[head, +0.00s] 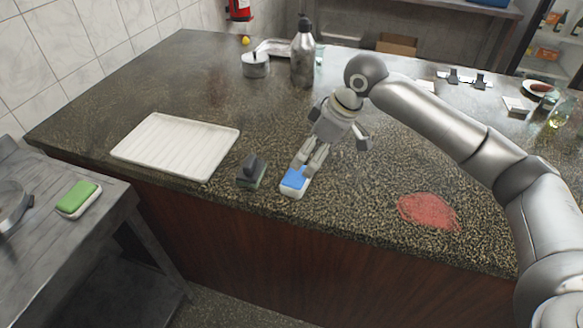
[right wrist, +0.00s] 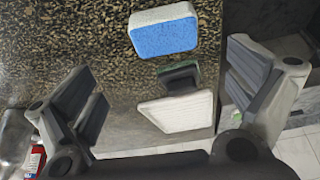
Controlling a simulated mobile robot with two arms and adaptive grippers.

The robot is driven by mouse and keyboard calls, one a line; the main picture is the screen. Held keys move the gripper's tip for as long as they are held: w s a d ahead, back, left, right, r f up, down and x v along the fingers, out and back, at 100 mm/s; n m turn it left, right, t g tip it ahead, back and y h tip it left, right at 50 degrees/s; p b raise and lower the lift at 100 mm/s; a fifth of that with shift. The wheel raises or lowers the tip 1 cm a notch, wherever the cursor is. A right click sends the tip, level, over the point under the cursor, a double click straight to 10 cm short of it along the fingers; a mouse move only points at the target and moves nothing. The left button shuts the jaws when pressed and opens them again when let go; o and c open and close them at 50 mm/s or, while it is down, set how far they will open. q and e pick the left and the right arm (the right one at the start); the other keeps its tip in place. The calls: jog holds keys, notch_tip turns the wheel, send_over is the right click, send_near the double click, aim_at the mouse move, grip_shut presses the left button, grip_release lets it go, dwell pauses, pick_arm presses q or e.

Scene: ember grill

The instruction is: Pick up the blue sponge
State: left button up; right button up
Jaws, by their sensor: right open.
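The blue sponge (head: 294,180), blue on top with a white lower layer, lies on the speckled countertop near its front edge. My right gripper (head: 307,160) is just above and behind it, pointing down, with its fingers overlapping the sponge's far end in the head view. In the right wrist view the sponge (right wrist: 165,38) shows at the top centre, ahead of the two spread fingers of my right gripper (right wrist: 165,85). The gripper is open and empty. Whether a finger touches the sponge cannot be told. My left gripper is not in view.
A dark scrubber (head: 251,172) stands close left of the sponge, and a white ribbed tray (head: 176,146) lies farther left. A red patch (head: 428,211) marks the counter at right. A green sponge (head: 78,197) lies on a metal table. A bottle (head: 303,58) stands behind.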

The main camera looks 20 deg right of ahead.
aim_at(298, 175)
jog(key=f, duration=0.2)
jog(key=a+f, duration=0.1)
jog(key=shift+s+a+f+p, duration=0.1)
jog(key=shift+a+f+p, duration=0.1)
jog(key=shift+f+p, duration=0.15)
jog(key=shift+a+f, duration=0.1)
jog(key=shift+f, duration=0.2)
jog(key=x, duration=0.1)
jog(key=p+x, duration=0.1)
jog(key=x, duration=0.2)
jog(key=shift+w+f, duration=0.2)
jog(key=shift+w, duration=0.1)
jog(key=shift+a+f, duration=0.1)
jog(key=shift+f, duration=0.2)
jog(key=shift+c, duration=0.7)
jog(key=c, duration=0.5)
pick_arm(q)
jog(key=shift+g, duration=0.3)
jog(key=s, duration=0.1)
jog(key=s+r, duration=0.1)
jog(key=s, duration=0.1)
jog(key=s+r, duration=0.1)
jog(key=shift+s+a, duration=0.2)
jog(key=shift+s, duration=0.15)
pick_arm(e)
jog(key=shift+c, duration=1.3)
